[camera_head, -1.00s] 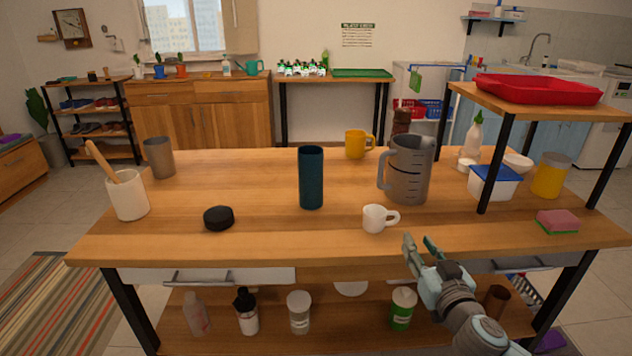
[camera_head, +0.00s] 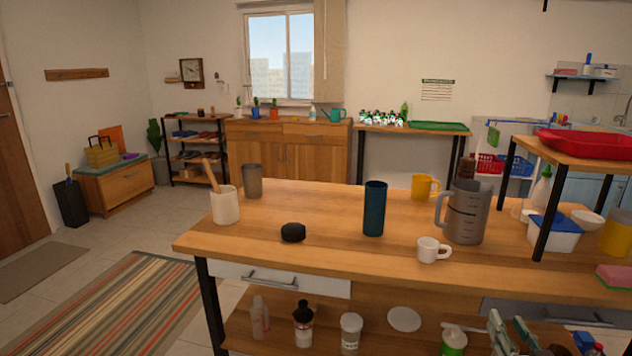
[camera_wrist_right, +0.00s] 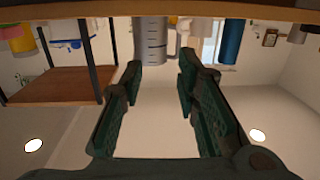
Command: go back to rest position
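My right gripper (camera_head: 508,330) is at the lower right of the head view, in front of the table's front edge and below the tabletop. In the right wrist view the two green fingers of this gripper (camera_wrist_right: 158,78) are spread apart with nothing between them. That view looks upside down, with the grey measuring jug (camera_wrist_right: 151,42) and the table edge at its top. My left gripper does not show in either view.
The wooden table (camera_head: 330,268) holds a white cup (camera_head: 430,250), a grey jug (camera_head: 466,214), a dark blue tumbler (camera_head: 374,208) and a black lid (camera_head: 293,232). Bottles and jars stand on its lower shelf (camera_head: 275,335). Floor with a striped rug (camera_head: 130,305) is open at left.

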